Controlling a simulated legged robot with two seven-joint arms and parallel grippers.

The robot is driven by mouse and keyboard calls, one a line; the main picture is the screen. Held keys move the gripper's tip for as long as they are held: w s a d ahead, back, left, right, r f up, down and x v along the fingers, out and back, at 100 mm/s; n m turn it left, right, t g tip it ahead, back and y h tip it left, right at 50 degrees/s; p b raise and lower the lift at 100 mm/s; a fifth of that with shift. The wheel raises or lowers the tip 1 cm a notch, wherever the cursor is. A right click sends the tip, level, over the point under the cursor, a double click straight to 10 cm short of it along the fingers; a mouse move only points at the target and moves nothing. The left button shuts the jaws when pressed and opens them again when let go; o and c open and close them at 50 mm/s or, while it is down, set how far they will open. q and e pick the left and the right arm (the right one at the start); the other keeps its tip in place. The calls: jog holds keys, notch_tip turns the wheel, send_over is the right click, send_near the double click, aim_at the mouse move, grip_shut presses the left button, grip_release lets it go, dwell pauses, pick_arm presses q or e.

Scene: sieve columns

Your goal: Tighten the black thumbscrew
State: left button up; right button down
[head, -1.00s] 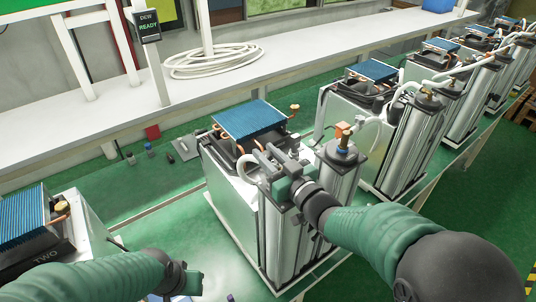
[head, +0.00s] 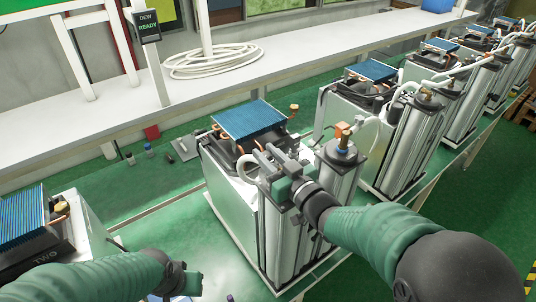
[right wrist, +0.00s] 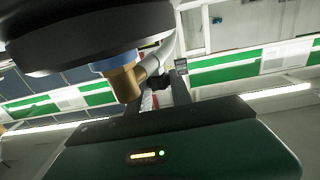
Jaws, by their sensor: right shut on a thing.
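My right gripper (head: 266,154) is at the top of the near sieve column unit (head: 230,195), beside the left column's top and a white hose (head: 248,166). It is shut on a small dark thing, which I take to be the black thumbscrew; the fingers hide most of it. In the right wrist view the gripper (right wrist: 165,95) lies below a large black cap (right wrist: 90,30) with a blue ring and a brass fitting (right wrist: 125,83). My left gripper (head: 190,283) is low at the left, away from the unit; its fingers do not show clearly.
A blue finned cooler (head: 248,119) tops the near unit. A brass valve (head: 343,138) stands on its right column. More units (head: 375,110) line the green bench to the right. A white shelf (head: 130,107) with a coiled hose (head: 212,61) runs behind. A sign reads "DEW READY" (head: 148,25).

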jog(key=shift+f, duration=0.2)
jog(key=c, duration=1.4)
grip_release()
jog(key=shift+c, duration=0.2)
jog(key=shift+o, duration=1.4)
jog(key=shift+a, duration=0.1)
jog(key=shift+w+a, duration=0.1)
jog(key=shift+w, duration=0.1)
jog(key=b+v, duration=0.9)
jog(key=v, duration=0.7)
jog(key=shift+s, duration=0.2)
